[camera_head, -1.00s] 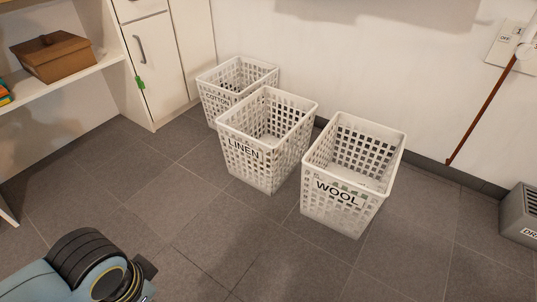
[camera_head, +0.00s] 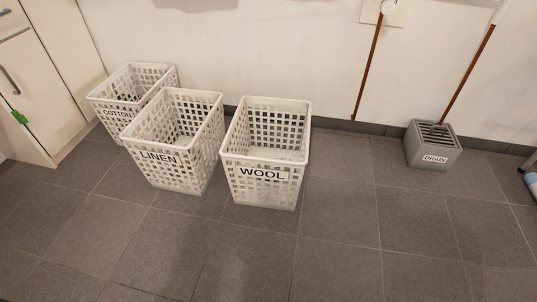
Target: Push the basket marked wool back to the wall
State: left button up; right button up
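The white lattice basket marked WOOL (camera_head: 265,190) stands upright on the grey tiled floor, label facing me. It looks empty through its open top. The wall (camera_head: 300,40) is behind it, with some floor between them hard to judge. The basket marked LINEN (camera_head: 172,175) stands just left of it, and the basket marked COTTON (camera_head: 118,115) is further left and nearer the wall. Neither of my grippers is in view.
A grey box marked DRAIN (camera_head: 432,152) stands by the wall at right, with a brown stick rising from it. A cream cabinet (camera_head: 40,80) is at left. The floor (camera_head: 340,240) in front is clear.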

aim_at(283, 194)
jog(key=i+j, duration=0.25)
jog(key=j, duration=0.15)
jog(key=i+j+z, duration=0.15)
jog(key=i+j, duration=0.3)
jog(key=j, duration=0.3)
jog(key=i+j+z, duration=0.15)
jog(key=j, duration=0.25)
jog(key=i+z, duration=0.1)
jog(key=z, duration=1)
